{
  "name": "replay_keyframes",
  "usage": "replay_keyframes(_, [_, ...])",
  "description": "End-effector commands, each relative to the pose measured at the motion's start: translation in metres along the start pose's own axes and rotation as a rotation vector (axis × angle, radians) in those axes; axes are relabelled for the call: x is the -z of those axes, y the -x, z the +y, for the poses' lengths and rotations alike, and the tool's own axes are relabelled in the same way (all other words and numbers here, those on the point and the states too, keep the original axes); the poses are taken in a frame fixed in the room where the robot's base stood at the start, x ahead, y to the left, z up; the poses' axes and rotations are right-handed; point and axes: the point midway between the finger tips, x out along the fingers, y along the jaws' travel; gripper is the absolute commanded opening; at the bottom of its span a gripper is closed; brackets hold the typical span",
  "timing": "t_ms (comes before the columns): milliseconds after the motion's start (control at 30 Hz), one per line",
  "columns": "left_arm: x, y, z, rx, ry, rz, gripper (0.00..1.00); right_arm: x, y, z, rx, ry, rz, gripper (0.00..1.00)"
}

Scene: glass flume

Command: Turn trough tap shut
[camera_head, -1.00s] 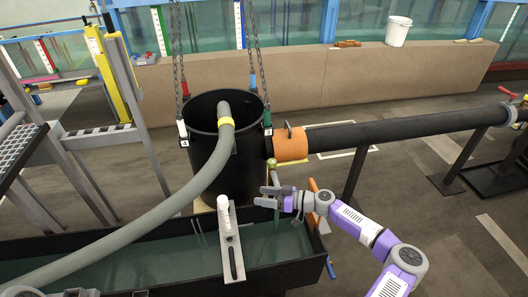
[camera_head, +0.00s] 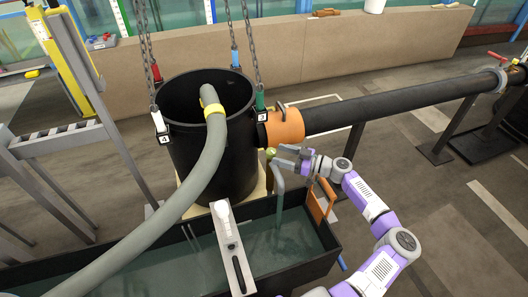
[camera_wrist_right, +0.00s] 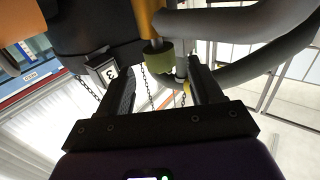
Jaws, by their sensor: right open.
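The trough tap (camera_head: 270,153) shows as a small yellow-green knob at the top of a grey-green bent spout (camera_head: 279,189), which hangs down into the long black trough (camera_head: 330,254). My right gripper (camera_head: 281,157) is open with its fingertips close beside the knob. In the right wrist view the green knob (camera_wrist_right: 158,59) lies ahead of the fingertips, roughly between the two open fingers (camera_wrist_right: 162,76). I cannot tell whether they touch it. My left gripper is out of view.
A black tub (camera_head: 210,160) on chains stands behind the trough, with a grey hose (camera_head: 180,205) running into it. An orange collar (camera_head: 285,126) and black pipe (camera_head: 390,107) are just above my gripper. An orange plate (camera_head: 317,205) stands at the trough's end.

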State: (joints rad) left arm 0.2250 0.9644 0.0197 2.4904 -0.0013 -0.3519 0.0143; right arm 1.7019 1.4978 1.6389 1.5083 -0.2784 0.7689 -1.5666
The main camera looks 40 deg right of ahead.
Motion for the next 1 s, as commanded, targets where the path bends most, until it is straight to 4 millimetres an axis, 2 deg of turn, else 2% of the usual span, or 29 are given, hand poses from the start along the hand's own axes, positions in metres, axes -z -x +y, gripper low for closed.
replay_keyframes(200, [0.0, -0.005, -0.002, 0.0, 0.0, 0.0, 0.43, 0.0, -0.037, -0.001, 0.004, 0.001, 0.001, 0.65])
replay_keyframes(333, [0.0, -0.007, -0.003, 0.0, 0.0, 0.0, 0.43, 0.0, -0.054, -0.001, 0.003, 0.0, 0.0, 0.65])
replay_keyframes(500, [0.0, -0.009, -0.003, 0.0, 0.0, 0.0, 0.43, 0.0, -0.065, 0.0, 0.0, 0.0, -0.001, 0.65])
replay_keyframes(767, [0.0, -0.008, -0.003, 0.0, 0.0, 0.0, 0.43, 0.001, -0.065, 0.0, 0.0, 0.0, -0.001, 0.65])
replay_keyframes(1000, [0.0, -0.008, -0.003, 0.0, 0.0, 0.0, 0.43, 0.001, -0.065, 0.0, 0.0, 0.0, -0.001, 0.28])
